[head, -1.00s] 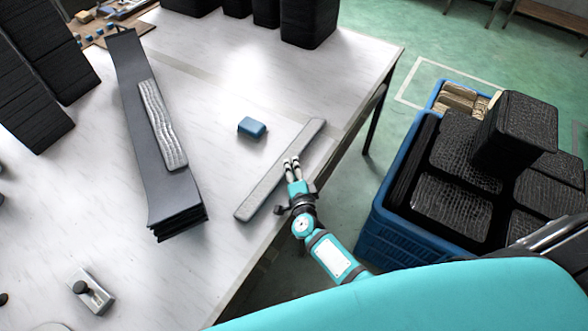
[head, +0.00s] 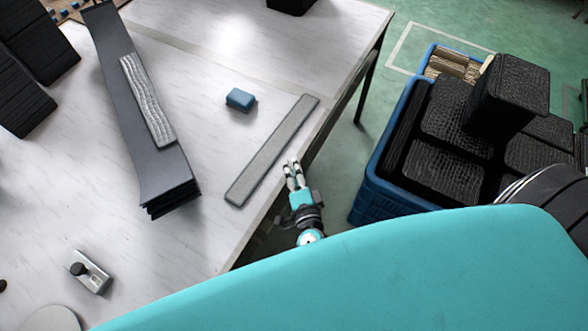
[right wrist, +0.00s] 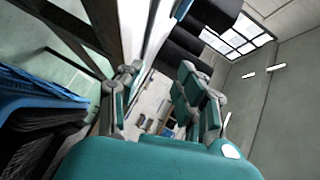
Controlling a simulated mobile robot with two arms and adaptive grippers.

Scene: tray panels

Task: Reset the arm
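My right gripper (head: 292,168) is at the table's right edge in the head view, just right of a long grey strip, with nothing between its fingers. In the right wrist view its two fingers (right wrist: 161,70) stand apart, so it is open and empty. My teal arm covers the lower part of the head view and hides most of the wrist. My left gripper is in neither view.
The grey strip (head: 272,150) and a small blue block (head: 240,99) lie on the white table (head: 215,45). Stacked dark panels (head: 110,70) lie to the left. A blue crate (head: 385,205) of black textured trays stands on the floor at right.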

